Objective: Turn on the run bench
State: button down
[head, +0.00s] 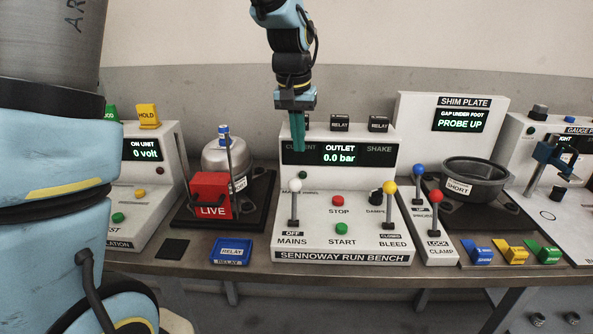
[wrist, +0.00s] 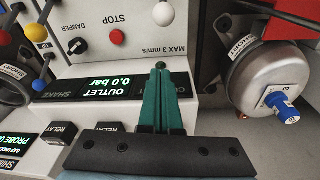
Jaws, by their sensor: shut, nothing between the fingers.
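The run bench (head: 340,256) is a white console at the middle of the head view. Its display (head: 338,155) reads OUTLET 0.0 bar, and my gripper covers part of the CURRENT side. The white-knobbed MAINS lever (head: 294,202) stands upright above an OFF label. A green START button (head: 342,229) and a red STOP button (head: 338,201) sit right of it. The yellow-knobbed BLEED lever (head: 390,205) reads CLOSED. My gripper (head: 298,154) is shut and empty, pointing down before the display, above the MAINS lever. In the wrist view, the fingertips (wrist: 160,68) are apart from the white knob (wrist: 163,14).
A compressor (head: 222,155) with a red LIVE box (head: 212,196) stands left of the bench. Black relays (head: 340,123) sit on the bench top. The clamp box (head: 436,238), with blue and red levers, stands close on the right. A blue relay tray (head: 230,250) lies in front.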

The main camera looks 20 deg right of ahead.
aim_at(294, 201)
jog(key=f, duration=0.2)
jog(key=f+p, duration=0.1)
jog(key=f, duration=0.4)
jog(key=shift+w+d+p, duration=0.25)
jog(key=shift+d+p, duration=0.05)
jog(key=shift+d, duration=0.1)
jog(key=shift+s+a+r+p, duration=0.1)
jog(key=shift+s+a+p, duration=0.4)
jog(key=shift+s, duration=0.3)
jog(key=shift+s+a+p, duration=0.3)
jog(key=shift+s+a, duration=0.3)
jog(key=shift+s, duration=0.15)
jog(key=shift+w, duration=0.1)
